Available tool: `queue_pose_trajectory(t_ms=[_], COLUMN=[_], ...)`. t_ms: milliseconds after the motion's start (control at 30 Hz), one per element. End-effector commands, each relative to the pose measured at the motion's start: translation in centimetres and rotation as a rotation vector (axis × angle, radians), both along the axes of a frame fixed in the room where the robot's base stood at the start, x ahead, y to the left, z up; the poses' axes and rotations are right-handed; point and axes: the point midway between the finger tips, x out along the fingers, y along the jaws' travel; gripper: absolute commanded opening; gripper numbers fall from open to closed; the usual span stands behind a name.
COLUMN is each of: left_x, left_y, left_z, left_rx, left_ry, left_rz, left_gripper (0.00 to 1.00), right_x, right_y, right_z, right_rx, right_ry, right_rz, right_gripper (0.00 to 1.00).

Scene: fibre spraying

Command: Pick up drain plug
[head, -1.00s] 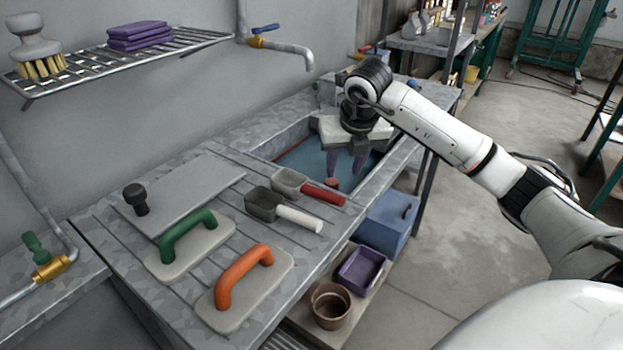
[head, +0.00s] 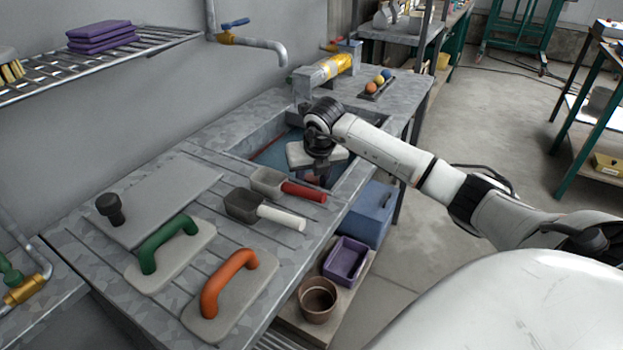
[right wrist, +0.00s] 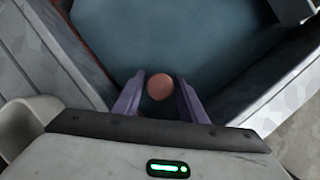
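The drain plug (right wrist: 160,87), a round reddish piece, shows in the right wrist view against the blue-grey inside of the sink. My right gripper (right wrist: 161,92) has its two purple fingers apart, one on each side of the plug, with narrow gaps visible. In the head view my right gripper (head: 313,178) reaches down into the sink (head: 268,149), and its hand and arm hide the plug there. The exact height of the fingertips against the plug cannot be told. My left gripper is in neither view.
A grey scoop (head: 246,206) with a white handle and another with a red handle (head: 303,191) lie beside the sink. Green-handled (head: 168,243) and orange-handled (head: 228,283) floats lie nearer. A tap (head: 255,42) hangs above. A blue box (head: 370,214) stands below the counter.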

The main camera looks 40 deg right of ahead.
Motion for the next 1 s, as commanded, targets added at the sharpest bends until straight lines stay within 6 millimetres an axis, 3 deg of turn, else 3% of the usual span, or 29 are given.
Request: queue_pose_trajectory(t_ms=[167,400,667,1000], left_x=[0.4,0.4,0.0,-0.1], left_y=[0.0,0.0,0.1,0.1], left_z=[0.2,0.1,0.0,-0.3], left_rx=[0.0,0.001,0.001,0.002], left_ry=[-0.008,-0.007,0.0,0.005], left_rz=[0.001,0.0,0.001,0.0], left_gripper=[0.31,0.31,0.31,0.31], right_x=[0.0,0.0,0.1,0.2], right_y=[0.0,0.0,0.0,-0.1], right_z=[0.0,0.0,0.5,6.6], right_rx=[-0.001,0.0,-0.001,-0.002], right_ry=[-0.001,-0.001,-0.003,-0.007], right_rz=[0.001,0.0,0.0,0.001], right_gripper=[0.38,0.05,0.05,0.05])
